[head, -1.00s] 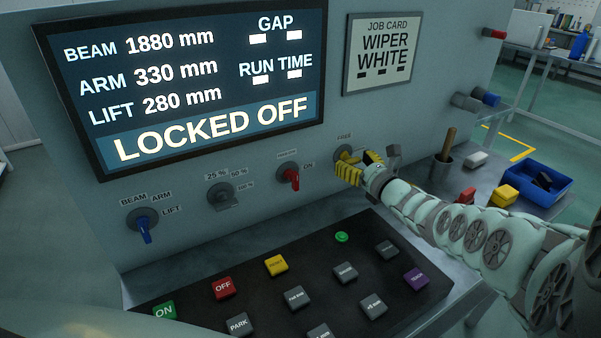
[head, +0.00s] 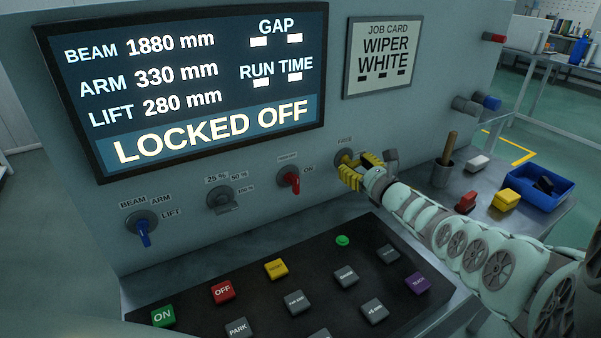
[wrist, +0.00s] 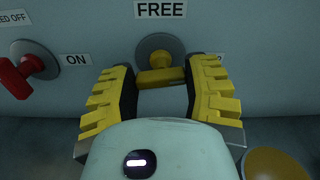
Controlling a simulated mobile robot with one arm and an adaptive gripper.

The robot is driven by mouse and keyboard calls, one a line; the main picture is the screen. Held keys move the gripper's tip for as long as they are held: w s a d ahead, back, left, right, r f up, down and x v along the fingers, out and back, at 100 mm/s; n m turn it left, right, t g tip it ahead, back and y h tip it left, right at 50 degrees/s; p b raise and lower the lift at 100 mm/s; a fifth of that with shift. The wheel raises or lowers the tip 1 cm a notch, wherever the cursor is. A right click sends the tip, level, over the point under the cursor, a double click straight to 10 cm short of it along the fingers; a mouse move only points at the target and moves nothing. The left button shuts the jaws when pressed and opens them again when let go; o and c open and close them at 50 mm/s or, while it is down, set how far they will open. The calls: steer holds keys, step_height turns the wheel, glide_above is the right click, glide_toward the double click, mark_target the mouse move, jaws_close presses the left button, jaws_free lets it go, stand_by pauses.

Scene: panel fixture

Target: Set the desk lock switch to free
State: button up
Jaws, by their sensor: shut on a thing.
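The desk lock switch (wrist: 158,48) is a round grey disc with a yellow handle (wrist: 162,77), under a FREE label (wrist: 161,10). The label (head: 344,140) and disc (head: 343,158) also show in the head view. My gripper (wrist: 160,80) is shut on the yellow handle, one yellow padded finger at each side. In the head view my gripper (head: 361,172) is at the panel, hiding most of the handle. Another label right of the disc is mostly hidden by a finger. The handle's exact angle is hard to tell. The screen (head: 200,85) reads LOCKED OFF.
A red switch (head: 291,180) with an ON label is just left of the lock switch. A grey knob (head: 220,198) and a blue selector (head: 144,230) are farther left. The button desk (head: 300,275) lies below. A cup (head: 443,172) and blue bin (head: 540,187) stand right.

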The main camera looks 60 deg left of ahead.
steer(key=n+b, duration=0.1)
steer(key=n, duration=0.2)
steer(key=shift+f+n+b, duration=0.15)
steer(key=shift+n+b, duration=0.15)
steer(key=shift+b, duration=0.05)
steer(key=n+b, duration=0.3)
steer(key=n, duration=0.1)
steer(key=shift+f+n, duration=0.15)
steer(key=shift+n, duration=0.15)
steer(key=n+b, duration=0.5)
steer(key=shift+s+f, duration=0.1)
steer(key=shift+s, duration=0.1)
steer(key=n+b, duration=0.2)
steer(key=shift+n, duration=0.7)
steer(key=o, duration=1.2)
steer(key=shift+a+r, duration=0.1)
steer(key=shift+r, duration=0.1)
steer(key=shift+c, duration=0.2)
steer(key=shift+o, duration=0.2)
